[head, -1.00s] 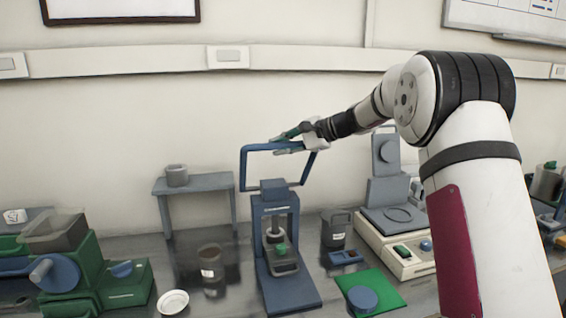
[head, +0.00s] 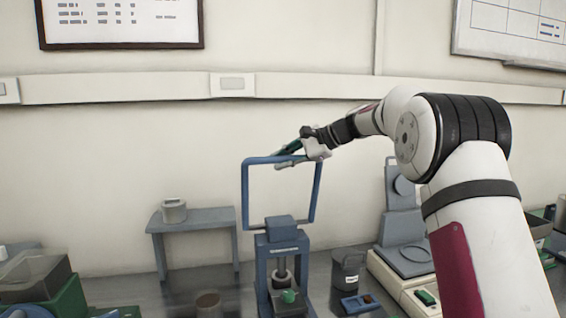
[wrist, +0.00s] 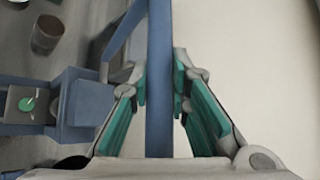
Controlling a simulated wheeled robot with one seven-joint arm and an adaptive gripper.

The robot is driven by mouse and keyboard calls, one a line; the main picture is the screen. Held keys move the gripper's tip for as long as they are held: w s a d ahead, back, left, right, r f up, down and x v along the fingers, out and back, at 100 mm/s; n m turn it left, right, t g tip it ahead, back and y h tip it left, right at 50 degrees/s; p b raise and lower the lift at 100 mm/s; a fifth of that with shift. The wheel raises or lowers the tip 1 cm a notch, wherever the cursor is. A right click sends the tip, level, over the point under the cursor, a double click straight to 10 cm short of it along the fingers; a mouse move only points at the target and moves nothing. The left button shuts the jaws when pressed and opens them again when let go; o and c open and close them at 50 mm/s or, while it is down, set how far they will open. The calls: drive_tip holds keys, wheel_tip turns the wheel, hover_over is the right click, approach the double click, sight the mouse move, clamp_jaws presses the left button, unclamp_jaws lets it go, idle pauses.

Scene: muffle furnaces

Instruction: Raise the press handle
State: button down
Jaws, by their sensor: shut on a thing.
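The blue press (head: 282,245) stands on the bench in the middle of the head view, with a green-topped part (head: 289,296) in its opening. Its press handle (head: 247,195) is a blue rectangular frame standing up above the press body. My gripper (head: 290,158) is at the handle's top bar, toward its right side. In the wrist view the handle bar (wrist: 160,70) runs between the green-padded fingers, and my gripper (wrist: 160,92) is shut on it. The press body (wrist: 85,98) shows at the left of the wrist view.
A small grey stand (head: 205,217) with a grey pot (head: 174,211) is left of the press. A dark labelled container (head: 346,270) and a beige-based instrument (head: 400,285) are to the right. A brown cup (head: 208,304) sits at front left. The wall behind is bare near the handle.

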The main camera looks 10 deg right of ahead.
drive_tip(key=shift+w+r, duration=0.1)
drive_tip(key=shift+r, duration=0.15)
drive_tip(key=c, duration=1.9)
unclamp_jaws()
drive_tip(key=o, duration=0.4)
drive_tip(key=shift+w, duration=0.1)
drive_tip(key=shift+f, duration=0.1)
drive_tip(key=v, duration=1.2)
drive_tip(key=shift+f, duration=0.1)
